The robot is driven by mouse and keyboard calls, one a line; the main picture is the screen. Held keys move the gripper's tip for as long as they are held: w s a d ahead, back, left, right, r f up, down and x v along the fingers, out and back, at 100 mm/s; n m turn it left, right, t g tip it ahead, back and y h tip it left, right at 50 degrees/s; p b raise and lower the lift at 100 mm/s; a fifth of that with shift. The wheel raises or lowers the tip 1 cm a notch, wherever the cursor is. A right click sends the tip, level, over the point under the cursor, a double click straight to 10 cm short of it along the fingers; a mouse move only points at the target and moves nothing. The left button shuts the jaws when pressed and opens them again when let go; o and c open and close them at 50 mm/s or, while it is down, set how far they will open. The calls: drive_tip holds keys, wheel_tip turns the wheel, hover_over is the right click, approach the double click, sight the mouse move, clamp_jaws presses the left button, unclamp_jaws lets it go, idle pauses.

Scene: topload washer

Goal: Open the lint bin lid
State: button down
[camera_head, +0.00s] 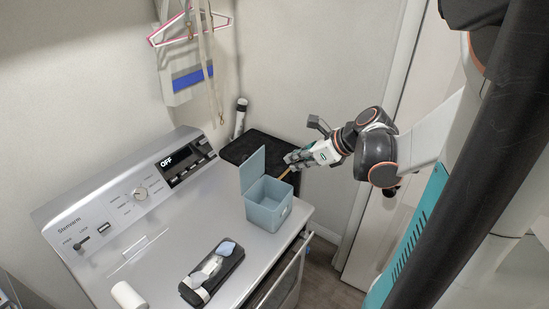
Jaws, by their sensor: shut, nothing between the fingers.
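The lint bin (267,215) is a small blue-grey box on the washer top, near its right edge. Its lid (253,171) stands up, raised at the bin's left and back side, so the bin's inside shows. My gripper (288,164) is just right of the raised lid and above the bin's back edge. It is shut, with nothing held. A thin tan strip (286,174) shows just below the fingertips; I cannot tell what it is. Whether the fingers touch the lid is too small to tell.
The washer (165,235) has a raised control panel at the back. A black tray with light objects (212,272) and a white cylinder (127,296) lie toward the front. A black surface (240,148) is behind the bin. Hangers (190,22) hang on the wall.

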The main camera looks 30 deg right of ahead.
sight(254, 162)
drive_tip(key=x, duration=0.4)
drive_tip(key=w+r+b+x, duration=0.1)
drive_tip(key=x, duration=0.3)
drive_tip(key=r+x, duration=0.1)
drive_tip(key=x, duration=0.3)
drive_tip(key=shift+w+a+r+b, duration=0.1)
drive_tip(key=shift+w+a+b, duration=0.2)
drive_tip(key=shift+w+a, duration=0.1)
drive_tip(key=shift+r, duration=0.1)
drive_tip(key=shift+w+a+r+g+p, duration=0.25)
drive_tip(key=shift+w+g+p, duration=0.25)
drive_tip(key=shift+p, duration=0.05)
drive_tip(key=shift+w+a+h, duration=0.3)
drive_tip(key=shift+w, duration=0.45)
drive_tip(key=shift+s, duration=0.1)
